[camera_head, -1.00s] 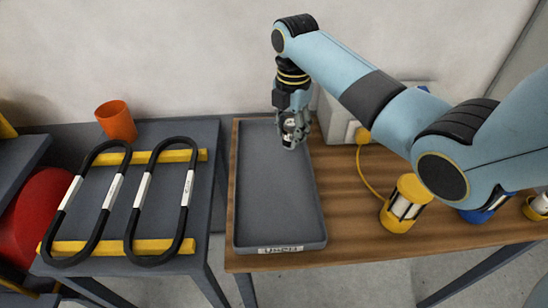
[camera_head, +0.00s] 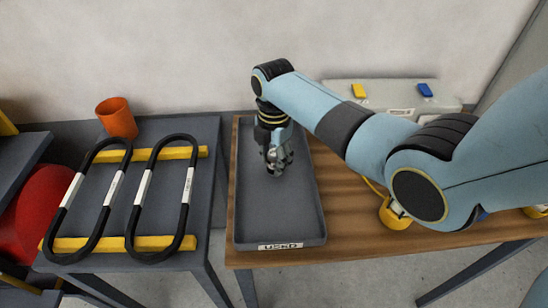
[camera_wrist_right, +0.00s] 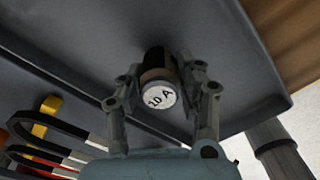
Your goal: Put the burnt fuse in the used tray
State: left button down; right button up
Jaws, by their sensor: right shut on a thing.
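The used tray (camera_head: 280,215) is a long grey shallow tray with a "USED" label on its front rim, at the left of the wooden table. My right gripper (camera_head: 276,166) is over the far half of the tray, pointing down. In the right wrist view the gripper (camera_wrist_right: 160,78) is shut on the fuse (camera_wrist_right: 161,95), a short cylinder with a pale end cap marked "10 A" and a brown and blackened body. The tray's grey floor (camera_wrist_right: 225,50) lies behind it. I cannot tell whether the fuse touches the floor. My left gripper is not in view.
A grey box (camera_head: 400,95) with yellow and blue tabs stands at the back of the wooden table (camera_head: 340,225). A yellow-capped holder (camera_head: 394,215) is partly behind my arm. On the left table (camera_head: 205,180) lie black coils (camera_head: 130,220) on yellow bars, and an orange cup (camera_head: 117,118).

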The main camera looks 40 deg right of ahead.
aim_at(274, 153)
jog(key=o, duration=1.1)
jog(key=shift+o, duration=0.2)
jog(key=shift+r, duration=0.5)
notch_tip(274, 153, up, 11)
jog(key=p, duration=0.1)
jog(key=shift+r, duration=0.15)
